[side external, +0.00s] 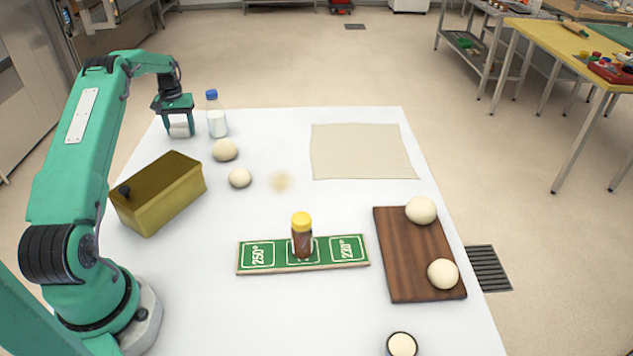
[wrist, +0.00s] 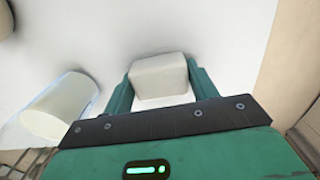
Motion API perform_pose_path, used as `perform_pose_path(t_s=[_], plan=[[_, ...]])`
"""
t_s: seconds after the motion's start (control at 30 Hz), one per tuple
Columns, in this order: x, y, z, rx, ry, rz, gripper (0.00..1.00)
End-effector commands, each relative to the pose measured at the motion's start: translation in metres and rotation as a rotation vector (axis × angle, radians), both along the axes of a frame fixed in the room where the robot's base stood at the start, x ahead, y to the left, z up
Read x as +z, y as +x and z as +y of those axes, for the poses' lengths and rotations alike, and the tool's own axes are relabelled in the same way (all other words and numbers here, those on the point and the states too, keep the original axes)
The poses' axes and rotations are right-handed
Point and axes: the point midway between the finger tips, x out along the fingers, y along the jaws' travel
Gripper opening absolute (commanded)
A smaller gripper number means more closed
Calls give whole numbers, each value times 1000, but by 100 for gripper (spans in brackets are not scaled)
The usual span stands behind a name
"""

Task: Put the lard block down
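The lard block is a small white block (wrist: 160,77) that sits between the two green fingers of my gripper (wrist: 160,88) in the wrist view. The fingers lie along both its sides and look closed on it. In the side external view my gripper (side external: 180,128) is at the far left corner of the white table (side external: 240,315), with the lard block (side external: 179,130) low between its fingers. I cannot tell whether the block touches the table top.
A blue-capped bottle (side external: 217,117) stands close to the right of my gripper. Dough balls (side external: 225,150) and a yellow-brown box (side external: 158,195) are nearer. A beige cloth (side external: 362,152), a green sign board (side external: 258,256) with a yellow-capped jar (side external: 302,237), and a wooden board (side external: 410,270) lie further right.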

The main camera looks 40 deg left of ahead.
Motion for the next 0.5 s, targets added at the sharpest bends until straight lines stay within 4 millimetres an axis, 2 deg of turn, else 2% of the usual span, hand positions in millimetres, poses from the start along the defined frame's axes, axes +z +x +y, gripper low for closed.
perform_pose_path(t_s=[0.03, 0.1, 0.5], plan=[[0, 0, 0, 0, 0, 0, 68], [0, 0, 0, 0, 0, 0, 78], [3, 0, 0, 0, 0, 0, 78]])
